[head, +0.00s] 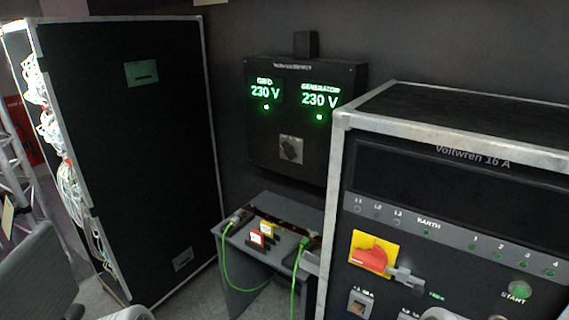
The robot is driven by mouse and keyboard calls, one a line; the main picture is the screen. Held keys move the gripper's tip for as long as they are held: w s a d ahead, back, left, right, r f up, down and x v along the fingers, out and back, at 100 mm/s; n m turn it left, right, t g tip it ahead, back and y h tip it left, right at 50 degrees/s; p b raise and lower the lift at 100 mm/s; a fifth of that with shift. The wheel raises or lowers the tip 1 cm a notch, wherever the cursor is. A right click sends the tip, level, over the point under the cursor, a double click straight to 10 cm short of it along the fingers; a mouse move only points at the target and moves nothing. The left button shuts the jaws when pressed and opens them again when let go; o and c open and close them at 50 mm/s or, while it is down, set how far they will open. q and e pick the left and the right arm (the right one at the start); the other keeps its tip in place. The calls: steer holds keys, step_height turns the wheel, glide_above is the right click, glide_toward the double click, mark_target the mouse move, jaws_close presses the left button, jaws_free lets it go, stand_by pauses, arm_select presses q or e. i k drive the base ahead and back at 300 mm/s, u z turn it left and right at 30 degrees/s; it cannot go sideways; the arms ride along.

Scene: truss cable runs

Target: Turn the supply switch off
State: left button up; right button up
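A red rotary switch handle (370,258) sits on a yellow plate on the front of the right-hand rack, labelled Voltwren 16 A. The handle looks tilted; I cannot read its position marks. A grey metal fitting (405,281) stands out at the handle's lower right; I cannot tell exactly what it is. On the wall box (308,122), a dark selector knob (291,149) sits tilted on a pale plate below lit GRID and GENERATOR displays, both reading 230 V. Pale parts of my arms show at the bottom edge. I make out neither gripper.
A tall black case (130,150) with bundled white cables stands left. The rack (345,190) has indicator lamps and a green START button (520,290).

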mark_target(289, 151)
steer(key=z, duration=0.05)
steer(key=k, duration=0.65)
steer(key=u, duration=1.35)
steer(key=i, duration=2.3)
steer(key=z, duration=1.15)
